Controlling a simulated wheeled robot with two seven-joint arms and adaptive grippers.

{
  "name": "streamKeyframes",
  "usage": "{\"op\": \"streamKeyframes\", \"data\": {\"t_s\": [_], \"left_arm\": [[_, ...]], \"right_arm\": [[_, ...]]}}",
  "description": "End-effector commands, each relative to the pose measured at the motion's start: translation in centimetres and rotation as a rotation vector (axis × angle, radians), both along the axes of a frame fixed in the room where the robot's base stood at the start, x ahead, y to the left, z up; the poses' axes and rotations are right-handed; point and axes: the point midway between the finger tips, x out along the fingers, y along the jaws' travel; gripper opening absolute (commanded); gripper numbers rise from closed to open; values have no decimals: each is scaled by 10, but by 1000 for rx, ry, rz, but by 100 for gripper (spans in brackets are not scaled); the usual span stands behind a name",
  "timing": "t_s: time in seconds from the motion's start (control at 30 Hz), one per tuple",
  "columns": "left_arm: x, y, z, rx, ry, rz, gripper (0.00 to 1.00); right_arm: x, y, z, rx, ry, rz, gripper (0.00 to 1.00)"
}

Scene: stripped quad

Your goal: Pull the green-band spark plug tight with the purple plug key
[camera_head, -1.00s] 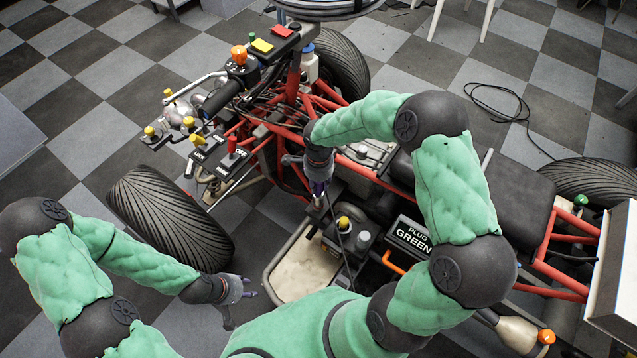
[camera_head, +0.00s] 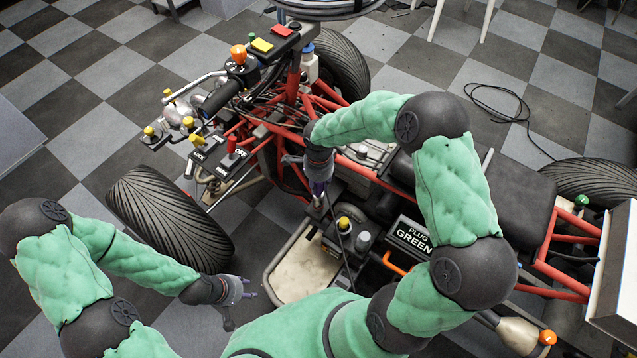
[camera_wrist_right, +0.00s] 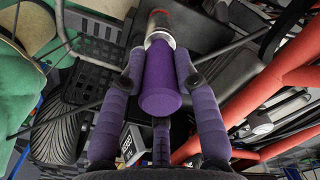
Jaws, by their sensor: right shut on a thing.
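My right gripper (camera_head: 320,192) reaches down over the engine side of the red-framed quad. In the right wrist view its purple-sleeved fingers (camera_wrist_right: 162,100) are shut on the purple plug key (camera_wrist_right: 158,75). The key's metal end points away from the palm, with a dark red part beyond it. The green-band spark plug is not clearly visible; I cannot tell whether the key sits on it. A sign reading PLUG GREEN (camera_head: 412,236) stands right of the gripper. My left gripper (camera_head: 243,304) is open and empty, low beside the pale tray.
The quad's red frame tubes (camera_head: 290,165) surround the right gripper. A pale tray (camera_head: 300,268), yellow-capped (camera_head: 343,224) and grey-capped parts, and an orange handle (camera_head: 393,262) lie just below. A front tire (camera_head: 170,220) stands left.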

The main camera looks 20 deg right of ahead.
Motion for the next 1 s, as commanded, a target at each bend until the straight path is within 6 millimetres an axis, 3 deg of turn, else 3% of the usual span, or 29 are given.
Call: {"op": "streamKeyframes", "data": {"t_s": [0.5,0.8,1.0], "left_arm": [[0,0,-8,0,0,0,40],[0,0,-9,0,0,0,40],[0,0,-9,0,0,0,40]], "right_arm": [[0,0,-13,0,-1,-5,0],[0,0,-13,0,-1,-195,0],[0,0,-13,0,-1,-202,0]]}}
